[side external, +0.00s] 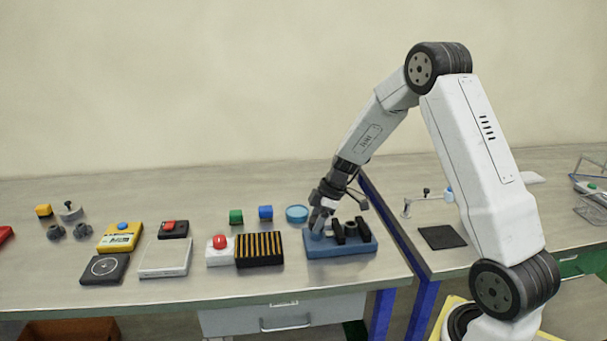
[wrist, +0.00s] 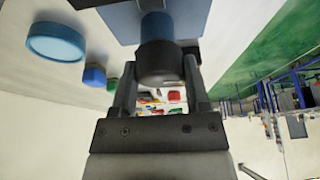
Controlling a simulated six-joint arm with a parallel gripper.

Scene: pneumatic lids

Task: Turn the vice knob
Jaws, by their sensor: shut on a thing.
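The vice is a blue block (side external: 350,246) on the bench, with dark jaws (side external: 338,232) and a grey round part between them. My gripper (side external: 319,222) is low over the vice's left end, pointing down. In the wrist view the vice knob (wrist: 157,62) is a dark round cap on a blue stem. My gripper (wrist: 160,80) has one finger on either side of this cap and is shut on it. The vice's blue body (wrist: 190,16) shows at the top of that view. The fingers' exact contact on the knob is partly hidden in the side view.
A black and yellow striped box (side external: 259,250) and a red-buttoned white box (side external: 220,251) stand left of the vice. A light blue round dish (side external: 297,214), a blue cube (side external: 265,212) and a green cube (side external: 236,216) are behind. The bench's front edge is close by.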

